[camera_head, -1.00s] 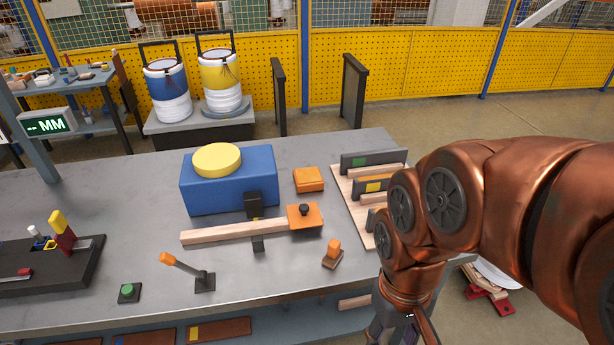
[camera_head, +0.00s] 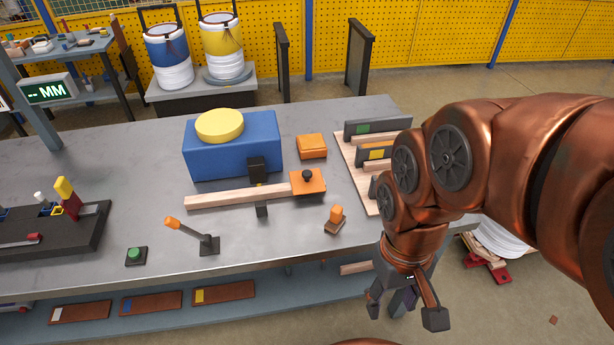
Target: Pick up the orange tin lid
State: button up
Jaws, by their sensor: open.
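An orange square piece with a black knob (camera_head: 308,183) sits at the right end of a wooden bar on the grey workbench. A small orange box-shaped piece (camera_head: 312,147) lies just behind it, beside the blue block. I cannot tell for sure which of these is the tin lid. My gripper (camera_head: 404,308) hangs pointing down beyond the bench's front edge, to the right of and nearer than both pieces. It is open, with nothing seen between its fingers. It is well apart from both orange pieces, and my arm partly hides the wooden rack.
A blue block with a yellow disc (camera_head: 233,147) stands left of the orange pieces. A small orange-topped stub (camera_head: 335,217), an orange-handled lever (camera_head: 190,234) and a green button (camera_head: 135,255) are near the front. A wooden rack (camera_head: 352,158) stands right. The bench's front middle is mostly clear.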

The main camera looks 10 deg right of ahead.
aim_at(304, 182)
jog(key=u, duration=3.75)
jog(key=k, duration=1.15)
jog(key=z, duration=1.3)
